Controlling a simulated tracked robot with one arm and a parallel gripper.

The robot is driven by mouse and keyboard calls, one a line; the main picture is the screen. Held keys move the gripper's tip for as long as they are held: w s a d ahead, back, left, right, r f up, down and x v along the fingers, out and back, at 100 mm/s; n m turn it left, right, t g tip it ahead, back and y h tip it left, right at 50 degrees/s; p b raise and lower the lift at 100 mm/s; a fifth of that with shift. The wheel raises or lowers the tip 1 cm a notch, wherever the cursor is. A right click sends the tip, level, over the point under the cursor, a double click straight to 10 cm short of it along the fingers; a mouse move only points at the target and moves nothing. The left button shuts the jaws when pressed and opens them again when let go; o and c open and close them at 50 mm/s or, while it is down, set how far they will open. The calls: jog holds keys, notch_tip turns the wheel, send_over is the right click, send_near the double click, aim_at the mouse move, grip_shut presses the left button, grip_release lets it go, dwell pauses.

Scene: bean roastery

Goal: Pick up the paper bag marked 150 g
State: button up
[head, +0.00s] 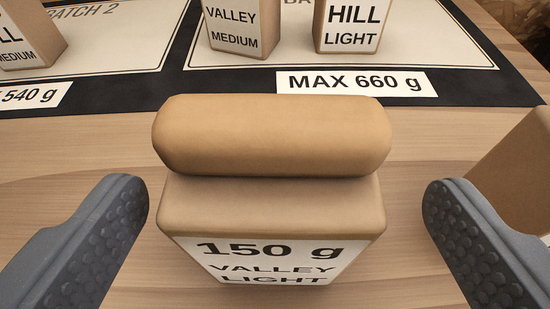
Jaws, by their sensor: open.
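The paper bag marked 150 g (272,205) stands upright on the wooden table in the middle of the head view. It is brown with a rolled top and a white label that reads 150 g, VALLEY, LIGHT. My gripper (284,200) is open, with one grey padded finger to the left of the bag and one to the right. Gaps show between each finger and the bag, so neither touches it.
Behind lies a dark mat with pale fields (440,55) and a MAX 660 g label (355,84). A VALLEY MEDIUM bag (240,50) and a HILL LIGHT bag (348,45) stand there. Another bag (28,55) is at far left. A brown bag (515,170) stands close by the right finger.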

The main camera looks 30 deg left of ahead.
jog(key=shift+w+a+f, duration=0.25)
jog(key=shift+w+a, duration=0.05)
jog(key=shift+w, duration=0.15)
jog(key=shift+w+a+f, duration=0.25)
jog(key=shift+f, duration=0.2)
jog(key=shift+w+a+f+b, duration=0.55)
jog(key=shift+w+a+f, duration=0.2)
jog(key=shift+w+f, duration=0.25)
jog(key=shift+w+a+f, duration=0.15)
jog(key=shift+w+a, duration=0.1)
jog(key=shift+w, duration=0.25)
jog(key=c, duration=1.1)
